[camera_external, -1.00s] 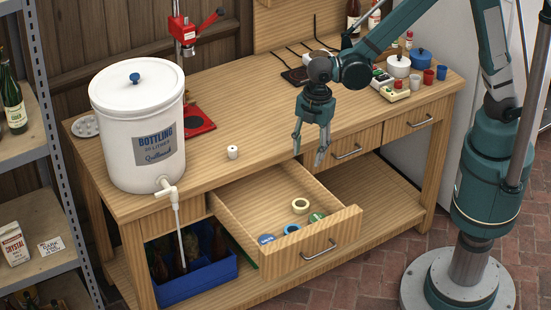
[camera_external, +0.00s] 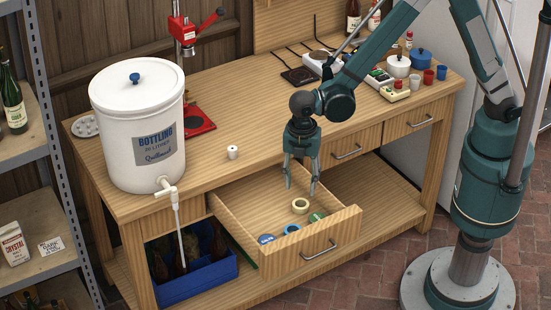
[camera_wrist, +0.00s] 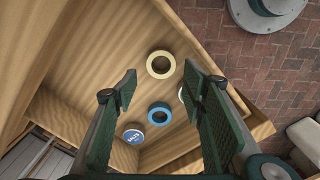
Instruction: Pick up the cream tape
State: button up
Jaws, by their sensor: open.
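The cream tape (camera_external: 300,206) is a pale ring lying flat in the open drawer (camera_external: 338,226). In the wrist view the cream tape (camera_wrist: 160,54) lies beyond the fingertips, roughly midway between them from side to side. My gripper (camera_external: 301,189) is open and empty, pointing down above the drawer, over the cream tape or slightly behind it. In the wrist view my gripper (camera_wrist: 160,84) shows both fingers spread apart. A blue tape ring (camera_wrist: 159,113) lies nearer between the fingers. A green roll (camera_external: 317,217) is beside the cream tape and is mostly hidden by a finger in the wrist view.
A round blue-labelled tin (camera_wrist: 133,136) lies in the drawer near its wall. The drawer walls rise around the tapes.

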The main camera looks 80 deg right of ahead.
aim_at(301, 200)
jog(key=shift+f+b, duration=0.3)
jog(key=shift+f, duration=1)
jog(key=shift+s+f+b, duration=0.1)
jog(key=shift+f+b, duration=0.75)
jog(key=shift+f, duration=1.75)
jog(key=shift+c, duration=0.3)
jog(key=c, duration=0.5)
